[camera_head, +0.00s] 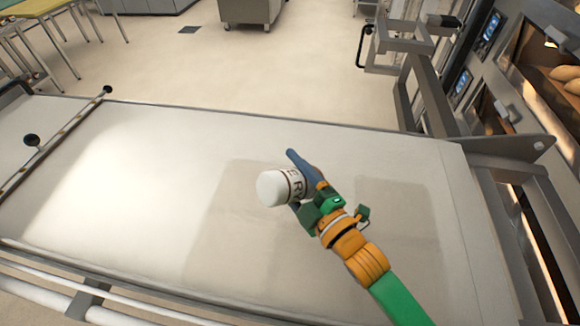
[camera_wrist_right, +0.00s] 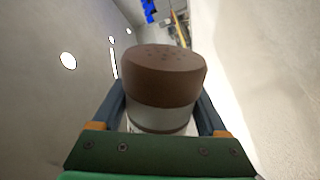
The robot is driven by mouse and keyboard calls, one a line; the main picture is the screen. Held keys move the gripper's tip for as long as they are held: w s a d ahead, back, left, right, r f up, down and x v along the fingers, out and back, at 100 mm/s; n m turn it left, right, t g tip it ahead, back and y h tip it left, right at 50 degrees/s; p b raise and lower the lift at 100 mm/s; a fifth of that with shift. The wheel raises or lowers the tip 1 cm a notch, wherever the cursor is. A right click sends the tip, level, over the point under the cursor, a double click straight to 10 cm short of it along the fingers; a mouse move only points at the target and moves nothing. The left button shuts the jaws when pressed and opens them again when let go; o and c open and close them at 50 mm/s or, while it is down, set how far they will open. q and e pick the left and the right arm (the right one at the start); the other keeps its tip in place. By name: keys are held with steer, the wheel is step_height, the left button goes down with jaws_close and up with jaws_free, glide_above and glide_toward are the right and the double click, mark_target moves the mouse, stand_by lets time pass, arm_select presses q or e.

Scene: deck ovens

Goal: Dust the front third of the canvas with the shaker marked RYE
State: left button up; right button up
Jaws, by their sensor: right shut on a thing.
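The shaker (camera_head: 272,188) is a white cylinder with dark letters on its side, "RY" readable and the rest partly covered. My right gripper (camera_head: 295,182) is shut around it, above the canvas. The shaker is tilted, its plain white end turned toward the head camera. In the right wrist view the shaker (camera_wrist_right: 162,85) shows a brown cap with small holes between the two fingers. The canvas (camera_head: 120,190) is a long pale surface. Two darker beige patches lie on it, around and right of the gripper; I cannot tell if they are flour or shadow. My left gripper is out of view.
A metal frame with a handle (camera_head: 400,45) stands at the back right. Oven decks with bread (camera_head: 565,75) line the right side. Open floor (camera_head: 290,75) lies behind the canvas.

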steer(key=shift+w+d+m, duration=0.2)
steer(key=shift+w+m, duration=0.1)
steer(key=shift+w+d, duration=0.5)
steer(key=shift+d, duration=0.4)
steer(key=w+d, duration=0.4)
steer(key=w+d+b+x, duration=0.1)
steer(key=d+b+x, duration=0.1)
steer(key=b+x, duration=0.6)
steer(key=w+d+r+n, duration=0.3)
steer(key=w+d+n, duration=0.1)
steer(key=n, duration=0.8)
steer(key=w+d+r+n+b, duration=0.1)
steer(key=w+d+r+n, duration=0.3)
steer(key=n, duration=0.8)
steer(key=shift+w+d, duration=0.15)
steer(key=shift+d, duration=0.4)
